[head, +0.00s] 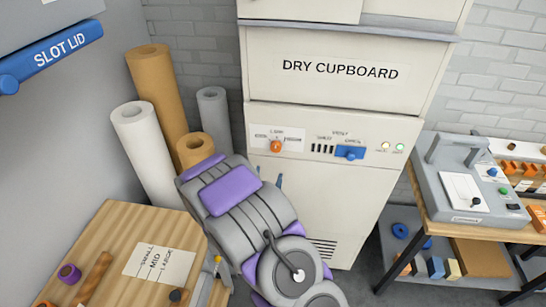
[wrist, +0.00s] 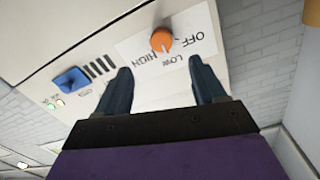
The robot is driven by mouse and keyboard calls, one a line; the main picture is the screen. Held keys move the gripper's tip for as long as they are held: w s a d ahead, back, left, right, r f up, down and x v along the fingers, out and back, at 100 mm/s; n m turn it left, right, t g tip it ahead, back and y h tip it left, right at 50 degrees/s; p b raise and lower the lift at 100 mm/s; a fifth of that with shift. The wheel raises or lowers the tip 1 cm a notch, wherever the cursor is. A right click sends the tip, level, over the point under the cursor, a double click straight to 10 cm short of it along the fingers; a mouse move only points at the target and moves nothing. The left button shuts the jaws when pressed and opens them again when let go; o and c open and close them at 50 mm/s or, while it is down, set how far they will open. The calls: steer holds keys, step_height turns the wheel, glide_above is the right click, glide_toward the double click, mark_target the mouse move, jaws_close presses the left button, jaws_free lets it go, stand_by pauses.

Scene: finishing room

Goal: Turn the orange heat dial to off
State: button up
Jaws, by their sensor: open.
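The orange heat dial (head: 276,146) is on a white label plate on the front of the dry cupboard (head: 320,190). In the wrist view the dial (wrist: 161,39) is seen tilted and upside down, with OFF, HIGH and LOW printed around it. I cannot tell for sure which word it points to. My gripper (wrist: 160,66) is open and empty, its two dark fingers spread below the dial in that view and apart from it. In the head view my arm hides most of my gripper (head: 279,181), and a blue fingertip shows just below the dial.
A blue vent slider (head: 350,153) and small lamps (head: 392,147) are to the dial's right. Paper rolls (head: 155,95) stand left of the cupboard. A wooden table (head: 120,225) is at the front left. A bench (head: 470,215) with a grey machine (head: 465,180) stands at right.

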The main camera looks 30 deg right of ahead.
mark_target(275, 150)
steer(key=b+x, duration=0.2)
steer(key=x, duration=1)
steer(key=shift+d+r+b, duration=0.15)
steer(key=shift+d+b, duration=0.2)
steer(key=shift+b, duration=0.05)
steer(key=shift+w+r, duration=0.1)
steer(key=shift+w, duration=0.3)
steer(key=shift+a, duration=0.2)
steer(key=shift+d, duration=0.25)
steer(key=c, duration=1)
steer(key=shift+c, duration=0.2)
